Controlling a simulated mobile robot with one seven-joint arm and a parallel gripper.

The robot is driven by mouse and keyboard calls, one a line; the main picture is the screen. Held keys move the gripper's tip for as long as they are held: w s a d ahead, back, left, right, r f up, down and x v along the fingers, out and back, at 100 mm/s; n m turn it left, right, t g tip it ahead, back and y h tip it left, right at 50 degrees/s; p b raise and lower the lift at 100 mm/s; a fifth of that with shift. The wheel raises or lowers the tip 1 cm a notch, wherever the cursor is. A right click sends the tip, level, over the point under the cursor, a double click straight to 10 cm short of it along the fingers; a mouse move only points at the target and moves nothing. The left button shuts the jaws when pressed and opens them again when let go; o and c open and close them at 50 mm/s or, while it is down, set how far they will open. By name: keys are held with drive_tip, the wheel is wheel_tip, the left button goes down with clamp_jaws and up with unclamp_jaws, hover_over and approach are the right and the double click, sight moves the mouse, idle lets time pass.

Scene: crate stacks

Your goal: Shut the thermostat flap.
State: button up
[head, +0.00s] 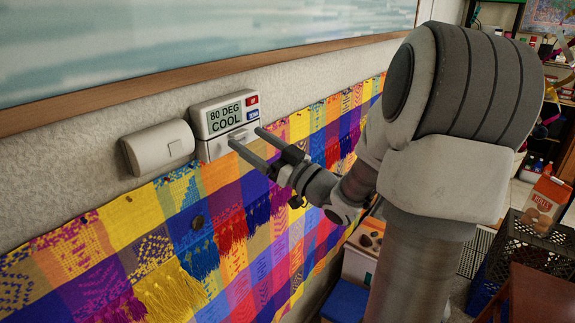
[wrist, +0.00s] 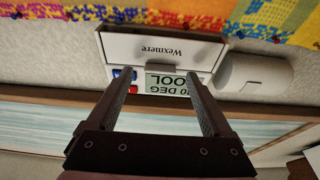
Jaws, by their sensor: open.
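The thermostat (head: 224,113) is a pale box on the wall with a green display reading 80 DEG COOL and red and blue buttons on its right. Its flap (head: 213,151) is the pale panel below the display; how far it stands open I cannot tell. In the wrist view the thermostat is upside down, and the flap (wrist: 150,46) shows the word Wexmere and a small grey tab at its display-side edge. My gripper (head: 246,138) is open and empty in front of the thermostat. In the wrist view its fingers (wrist: 161,84) straddle the display; contact is unclear.
A rounded white wall box (head: 158,147) sits just left of the thermostat. A colourful woven hanging (head: 205,215) covers the wall below. A wood-framed picture (head: 180,80) runs above. A black crate (head: 520,245) and shelves stand at the right.

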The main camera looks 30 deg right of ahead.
drive_tip(key=b+v, duration=0.3)
drive_tip(key=v, duration=1.2)
drive_tip(key=shift+s, duration=0.35)
drive_tip(key=shift+d+f, duration=0.1)
